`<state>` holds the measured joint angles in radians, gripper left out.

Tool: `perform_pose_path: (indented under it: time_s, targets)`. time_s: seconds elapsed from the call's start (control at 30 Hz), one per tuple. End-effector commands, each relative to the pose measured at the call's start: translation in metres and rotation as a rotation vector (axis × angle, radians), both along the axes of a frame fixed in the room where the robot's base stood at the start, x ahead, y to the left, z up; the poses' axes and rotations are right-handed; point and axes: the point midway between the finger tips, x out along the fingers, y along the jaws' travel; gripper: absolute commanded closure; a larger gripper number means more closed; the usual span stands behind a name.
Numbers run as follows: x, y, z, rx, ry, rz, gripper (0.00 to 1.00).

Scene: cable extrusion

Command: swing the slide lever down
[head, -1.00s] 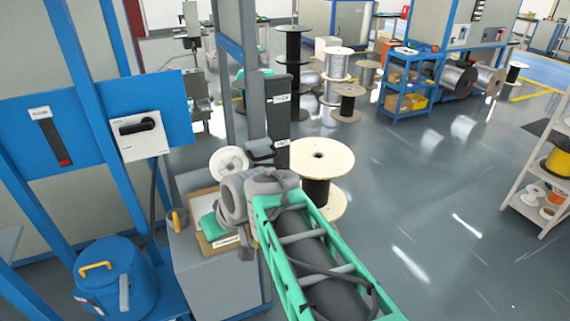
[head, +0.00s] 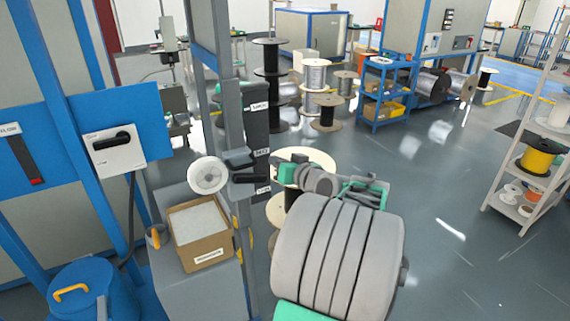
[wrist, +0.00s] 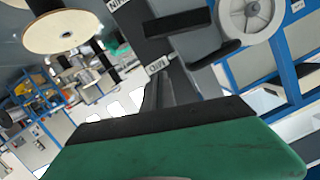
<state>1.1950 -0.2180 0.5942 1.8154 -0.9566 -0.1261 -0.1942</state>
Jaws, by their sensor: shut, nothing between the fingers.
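A black lever handle (head: 250,179) sticks out from the grey post, below a dark block (head: 238,158). In the wrist view the black handle (wrist: 205,62) lies ahead of my gripper, roughly level in that tilted picture. I cannot read a label that names it as the slide lever. A second black handle (head: 112,140) lies nearly level on a white switch box at the left. My gripper (head: 281,172) is to the right of the post handle and looks apart from it. In the wrist view its green and black fingers (wrist: 160,120) are shut and empty.
A white reel (head: 208,175) is mounted left of the post. A cardboard box (head: 200,232) sits on the grey cabinet below. A wooden-flanged spool (head: 318,160) stands behind my gripper. Open floor (head: 440,190) lies to the right, before a shelf (head: 530,165).

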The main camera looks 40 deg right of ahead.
Motion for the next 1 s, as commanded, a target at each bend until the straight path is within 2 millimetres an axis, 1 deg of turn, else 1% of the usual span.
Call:
perform_pose_path:
  time_s: [0.03, 0.1, 0.13, 0.23, 0.3, 0.4, 0.8, 0.93, 1.0]
  targets:
    - [0.012, 0.0, 0.0, 0.003, 0.001, 0.005, 1.0]
    - [0.026, -0.004, -0.004, 0.003, 0.001, 0.005, 1.0]
    - [0.03, -0.004, -0.008, 0.003, 0.002, 0.004, 1.0]
    - [0.028, 0.002, -0.027, 0.005, 0.003, 0.0, 1.0]
    - [0.029, 0.004, -0.035, 0.004, 0.002, 0.0, 1.0]
    - [0.029, 0.006, -0.042, 0.001, 0.001, -0.001, 1.0]
    - [0.028, 0.006, -0.045, 0.002, 0.0, -0.002, 1.0]
    - [0.025, 0.001, -0.047, 0.017, -0.005, -0.011, 1.0]
    - [0.021, -0.005, -0.05, 0.034, -0.009, -0.023, 1.0]
